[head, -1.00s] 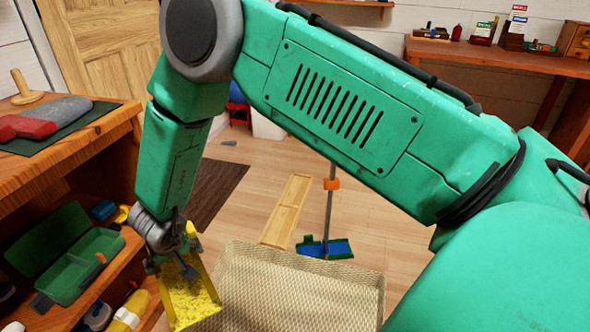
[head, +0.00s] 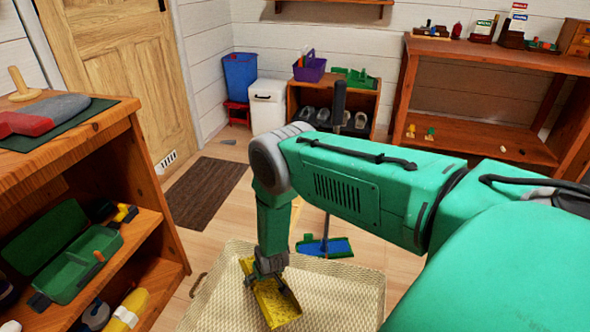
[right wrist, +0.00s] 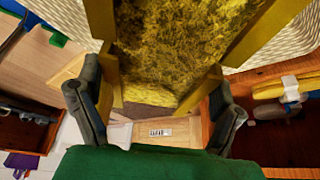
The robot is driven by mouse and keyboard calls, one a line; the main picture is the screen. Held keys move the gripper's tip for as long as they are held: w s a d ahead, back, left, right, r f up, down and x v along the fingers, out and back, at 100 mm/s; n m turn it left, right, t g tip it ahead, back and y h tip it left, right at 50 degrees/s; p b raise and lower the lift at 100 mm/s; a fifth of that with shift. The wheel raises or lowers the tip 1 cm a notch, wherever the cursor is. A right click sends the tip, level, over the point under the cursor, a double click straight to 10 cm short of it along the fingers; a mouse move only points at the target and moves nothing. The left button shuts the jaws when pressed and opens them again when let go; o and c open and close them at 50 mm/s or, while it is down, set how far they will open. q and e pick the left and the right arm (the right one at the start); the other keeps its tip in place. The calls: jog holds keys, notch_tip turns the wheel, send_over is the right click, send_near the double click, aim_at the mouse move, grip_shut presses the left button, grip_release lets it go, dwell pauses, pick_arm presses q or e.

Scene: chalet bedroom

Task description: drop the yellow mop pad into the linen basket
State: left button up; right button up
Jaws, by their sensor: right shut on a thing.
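The yellow mop pad (head: 277,303) hangs tilted from my right gripper (head: 268,274), which is shut on it. In the right wrist view, the pad's fuzzy yellow face (right wrist: 180,45) with flat yellow borders sits between the two dark fingers (right wrist: 160,95). The linen basket (head: 350,290) is the beige woven container at the bottom of the head view. The pad is over the basket's left part in the picture; its height above the basket floor is hard to tell. Basket weave (right wrist: 290,22) also shows beside the pad in the right wrist view. My left gripper is not seen.
A wooden shelf unit (head: 150,165) with a green toolbox (head: 75,265) stands close on the left. A blue-headed mop (head: 325,247) stands behind the basket. A dark mat (head: 205,190) lies near the door. A bench (head: 480,55) is at the back right.

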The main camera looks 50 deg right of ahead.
aim_at(284, 281)
jog(key=s+d+f, duration=0.2)
jog(key=d+f, duration=0.1)
jog(key=shift+s+f, duration=0.1)
jog(key=shift+s, duration=0.1)
notch_tip(284, 281, down, 6)
jog(key=b, duration=0.5)
jog(key=o, duration=1)
jog(key=shift+c, duration=0.2)
jog(key=v, duration=1.2)
jog(key=shift+d, duration=0.1)
jog(key=shift+s, duration=0.1)
